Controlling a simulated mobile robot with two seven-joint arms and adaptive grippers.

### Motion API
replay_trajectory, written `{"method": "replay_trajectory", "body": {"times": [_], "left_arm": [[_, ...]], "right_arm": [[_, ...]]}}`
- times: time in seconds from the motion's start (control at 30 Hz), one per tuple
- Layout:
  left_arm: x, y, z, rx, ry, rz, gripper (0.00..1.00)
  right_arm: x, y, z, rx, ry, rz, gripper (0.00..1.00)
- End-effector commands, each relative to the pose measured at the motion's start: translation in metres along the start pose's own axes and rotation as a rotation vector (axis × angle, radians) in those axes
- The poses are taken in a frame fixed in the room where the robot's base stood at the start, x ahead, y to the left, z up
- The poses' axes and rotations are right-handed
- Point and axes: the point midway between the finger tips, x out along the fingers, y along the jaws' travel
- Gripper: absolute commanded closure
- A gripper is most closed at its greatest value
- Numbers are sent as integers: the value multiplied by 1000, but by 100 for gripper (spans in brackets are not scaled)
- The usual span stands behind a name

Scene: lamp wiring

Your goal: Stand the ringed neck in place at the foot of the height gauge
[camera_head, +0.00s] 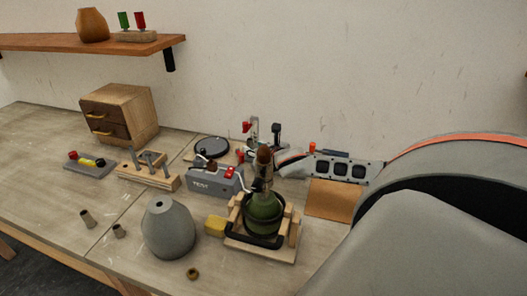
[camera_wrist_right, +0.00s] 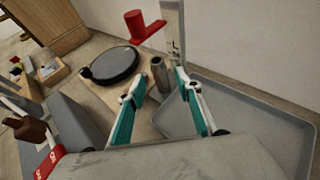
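The ringed neck (camera_wrist_right: 159,72) is a small brownish tube. In the right wrist view it stands about upright beside the pale post of the height gauge (camera_wrist_right: 172,32), which carries a red slider (camera_wrist_right: 144,26). The gauge also shows in the head view (camera_head: 247,127), beyond the bottle. My right gripper (camera_wrist_right: 160,88) has its two teal fingers apart, one on each side of the neck, with visible gaps to it. In the head view the fingers are small and partly hidden. The neck's base is partly hidden. My left gripper is in neither view.
A green bottle (camera_head: 263,214) sits in a wooden cradle in front of the gauge. The grey test box (camera_head: 205,183) and a black disc (camera_wrist_right: 112,64) are to the left. A grey tray (camera_wrist_right: 255,115) lies to the right. A grey lamp body (camera_head: 168,230) stands front left.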

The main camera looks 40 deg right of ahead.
Motion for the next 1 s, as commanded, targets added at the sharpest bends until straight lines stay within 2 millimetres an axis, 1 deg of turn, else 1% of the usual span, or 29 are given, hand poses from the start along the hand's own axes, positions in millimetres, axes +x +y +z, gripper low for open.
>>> {"method": "replay_trajectory", "body": {"times": [0.03, 0.2, 0.4, 0.63, 1.0], "left_arm": [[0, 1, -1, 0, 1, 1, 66], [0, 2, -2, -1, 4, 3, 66], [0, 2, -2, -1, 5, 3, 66], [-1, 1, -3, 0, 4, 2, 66], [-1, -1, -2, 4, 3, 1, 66]], "right_arm": [[-11, 0, -2, -8, 2, 1, 66], [-44, 0, -1, -7, 3, 2, 66], [-73, 0, -2, -5, 3, 1, 66], [-88, 0, 0, -2, 1, 0, 66], [-90, 0, 0, -1, 0, 0, 66]]}}
